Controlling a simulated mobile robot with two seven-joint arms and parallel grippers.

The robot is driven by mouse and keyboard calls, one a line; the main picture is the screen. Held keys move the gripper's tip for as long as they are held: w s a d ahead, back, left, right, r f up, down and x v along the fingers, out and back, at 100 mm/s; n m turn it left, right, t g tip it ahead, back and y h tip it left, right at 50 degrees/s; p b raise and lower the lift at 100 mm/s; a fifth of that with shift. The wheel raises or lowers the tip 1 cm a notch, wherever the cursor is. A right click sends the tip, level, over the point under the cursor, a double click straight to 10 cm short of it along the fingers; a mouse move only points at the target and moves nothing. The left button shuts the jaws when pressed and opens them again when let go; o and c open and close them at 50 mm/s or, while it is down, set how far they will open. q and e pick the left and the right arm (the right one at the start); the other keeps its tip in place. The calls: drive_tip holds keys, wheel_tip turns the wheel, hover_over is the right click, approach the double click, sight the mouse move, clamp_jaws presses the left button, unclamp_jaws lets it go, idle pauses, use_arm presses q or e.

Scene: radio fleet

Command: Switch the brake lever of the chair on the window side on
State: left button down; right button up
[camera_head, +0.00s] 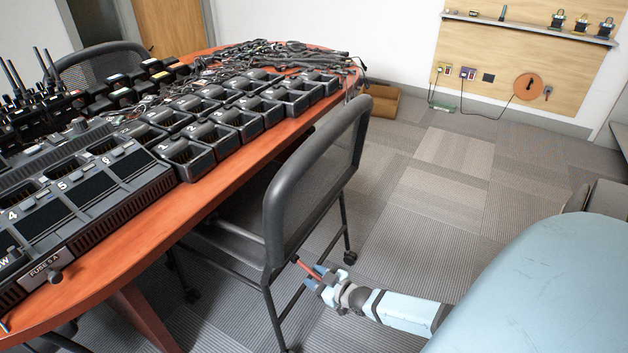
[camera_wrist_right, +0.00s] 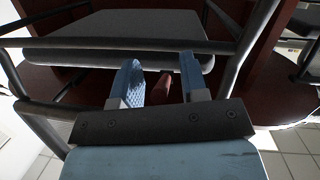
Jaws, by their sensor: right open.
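A black mesh-backed chair (camera_head: 318,180) on wheels stands at the table's right edge. A thin red lever (camera_head: 308,267) with a dark end shows low on its frame. My right gripper (camera_head: 315,277) is beside the chair's rear frame, with its blue fingers apart around the lever's outer end. In the right wrist view, the open fingers (camera_wrist_right: 160,80) point at the chair's underside, and a dark red piece (camera_wrist_right: 165,86), seemingly the lever, lies between them. I cannot tell whether a finger touches it. The chair seat (camera_wrist_right: 130,30) is above. My left gripper is not in view.
The wooden table (camera_head: 240,160) carries numbered chargers (camera_head: 215,125), a large charging unit (camera_head: 90,190), radios and cables. Another chair (camera_head: 100,60) stands at its far side. A cardboard box (camera_head: 382,102) is by the wall. The carpet (camera_head: 440,170) right of the chair is clear.

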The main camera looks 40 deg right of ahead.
use_arm(q)
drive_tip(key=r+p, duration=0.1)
drive_tip(key=p, duration=0.1)
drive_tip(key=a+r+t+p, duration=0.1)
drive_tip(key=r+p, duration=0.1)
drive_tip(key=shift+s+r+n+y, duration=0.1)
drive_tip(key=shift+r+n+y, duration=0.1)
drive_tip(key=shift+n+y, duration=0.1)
use_arm(e)
drive_tip(key=v, duration=1.3)
drive_tip(key=shift+s, duration=0.2)
drive_tip(key=shift+r, duration=0.1)
